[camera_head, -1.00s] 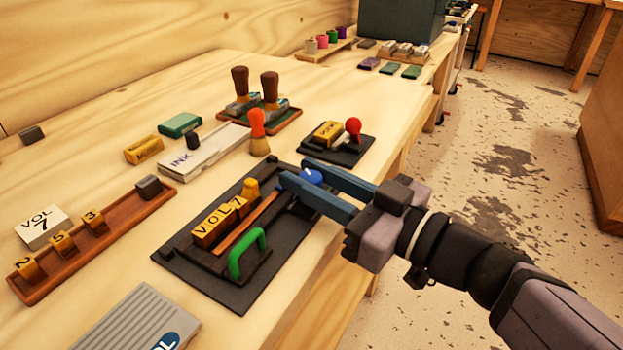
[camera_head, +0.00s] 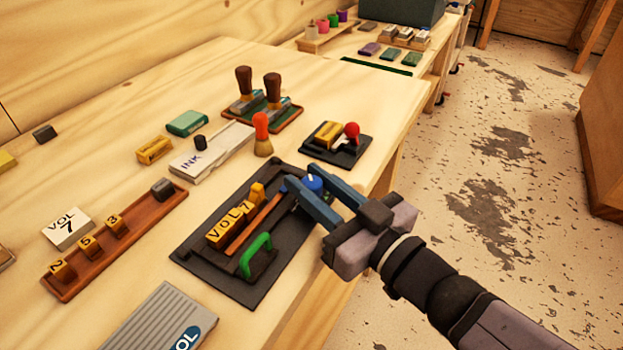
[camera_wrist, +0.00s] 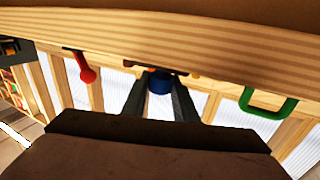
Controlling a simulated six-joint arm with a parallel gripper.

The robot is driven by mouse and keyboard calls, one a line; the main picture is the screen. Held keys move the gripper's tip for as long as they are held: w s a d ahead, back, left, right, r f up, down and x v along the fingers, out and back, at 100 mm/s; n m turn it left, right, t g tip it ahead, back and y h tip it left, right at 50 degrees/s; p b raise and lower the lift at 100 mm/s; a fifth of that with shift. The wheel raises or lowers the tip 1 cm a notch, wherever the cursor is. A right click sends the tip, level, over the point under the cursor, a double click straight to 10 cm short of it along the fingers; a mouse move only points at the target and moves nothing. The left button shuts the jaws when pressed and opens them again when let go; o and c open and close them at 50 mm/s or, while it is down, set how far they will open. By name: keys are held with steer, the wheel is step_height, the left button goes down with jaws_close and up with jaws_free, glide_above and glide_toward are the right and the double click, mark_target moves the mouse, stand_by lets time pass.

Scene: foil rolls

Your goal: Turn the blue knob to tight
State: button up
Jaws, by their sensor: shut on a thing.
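The blue knob (camera_head: 312,184) sits at the far right end of the dark tray (camera_head: 213,285), with a light mark on its top. My gripper (camera_head: 308,190) is shut on the knob, one blue-grey finger on each side of it. The wrist view also shows the knob (camera_wrist: 160,82) between the fingertips. The tray holds yellow type blocks (camera_head: 229,226) reading VOL 7, a reddish-brown bar (camera_head: 256,224) and a green handle (camera_head: 257,254). I cannot read any tight marking near the knob.
A small dark base with a red-knobbed lever (camera_head: 351,131) stands just behind the tray. An orange-handled brush (camera_head: 262,133), a white INK box (camera_head: 211,150) and a brown rack (camera_head: 115,243) stand to the left. The table edge lies close on the right.

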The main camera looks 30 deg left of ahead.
mark_target(312, 182)
steer(key=shift+f, duration=0.1)
steer(key=o, duration=1.1)
steer(key=shift+c, duration=0.2)
steer(key=shift+r, duration=0.2)
step_height(312, 182, up, 10)
steer(key=p, duration=1)
steer(key=shift+f, duration=0.1)
steer(key=shift+c, duration=0.2)
